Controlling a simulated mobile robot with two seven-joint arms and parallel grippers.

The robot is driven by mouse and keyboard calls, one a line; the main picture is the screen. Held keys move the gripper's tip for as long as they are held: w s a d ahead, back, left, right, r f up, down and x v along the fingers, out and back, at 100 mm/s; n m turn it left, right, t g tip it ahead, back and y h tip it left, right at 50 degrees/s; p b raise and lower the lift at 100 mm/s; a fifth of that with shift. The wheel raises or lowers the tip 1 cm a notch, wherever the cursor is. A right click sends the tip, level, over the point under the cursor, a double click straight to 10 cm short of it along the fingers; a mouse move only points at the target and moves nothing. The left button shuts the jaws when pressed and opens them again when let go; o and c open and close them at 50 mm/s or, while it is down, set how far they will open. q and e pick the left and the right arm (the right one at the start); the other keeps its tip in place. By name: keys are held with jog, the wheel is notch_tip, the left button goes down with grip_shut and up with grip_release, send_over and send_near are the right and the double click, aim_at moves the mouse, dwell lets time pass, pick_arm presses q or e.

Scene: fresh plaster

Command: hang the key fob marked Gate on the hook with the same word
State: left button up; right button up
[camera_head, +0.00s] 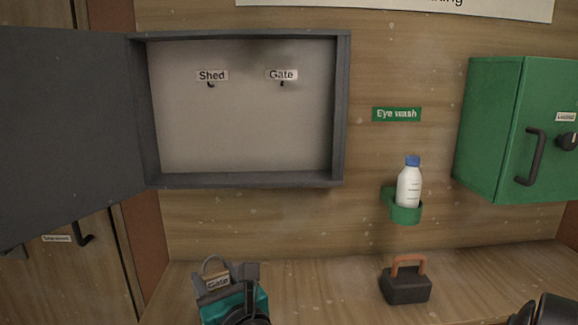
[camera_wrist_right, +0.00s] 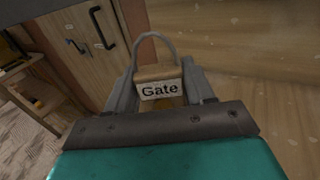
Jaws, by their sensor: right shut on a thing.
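My right gripper (camera_head: 225,274) is shut on the key fob marked Gate (camera_head: 217,282), low in the head view. In the right wrist view the fob (camera_wrist_right: 160,90) sits upright between the fingers, its label facing the camera and its wire loop standing above it. The open grey key cabinet (camera_head: 341,110) is on the wall, above and behind the gripper. Inside it, the hook marked Gate (camera_head: 282,84) is on the right and the hook marked Shed (camera_head: 211,85) is on the left. Both hooks are bare. My left gripper is not in view.
The cabinet's open door (camera_head: 65,110) fills the left side. To the right are an eye wash bottle (camera_head: 409,188) in a green holder (camera_head: 405,215), a green wall box (camera_head: 490,130) and a dark block with an orange handle (camera_head: 405,287) on the wooden counter (camera_head: 330,290).

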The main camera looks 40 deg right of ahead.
jog(key=w+d+r+m+g+h+b, duration=0.3)
jog(key=d+r+m+g+h, duration=0.15)
jog(key=d+r, duration=0.5)
jog(key=w+d+r+m+g+h+b, duration=0.2)
jog(key=w+d+r+m+g+h, duration=0.25)
jog(key=d+r, duration=0.5)
jog(key=s+r+b, duration=0.2)
jog(key=s+r, duration=0.1)
jog(key=r, duration=0.6)
jog(key=shift+t, duration=0.3)
jog(key=shift+w+a+r+p+x, duration=0.2)
jog(key=shift+p+x, duration=0.35)
jog(key=shift+x, duration=1.05)
jog(key=shift+w+a+r+p+x, duration=0.1)
jog(key=shift+w+p+x, duration=0.35)
jog(key=shift+x, duration=1.1)
jog(key=shift+w+a+r+p+x, duration=0.15)
jog(key=shift+p+x, duration=0.5)
jog(key=shift+x, duration=0.95)
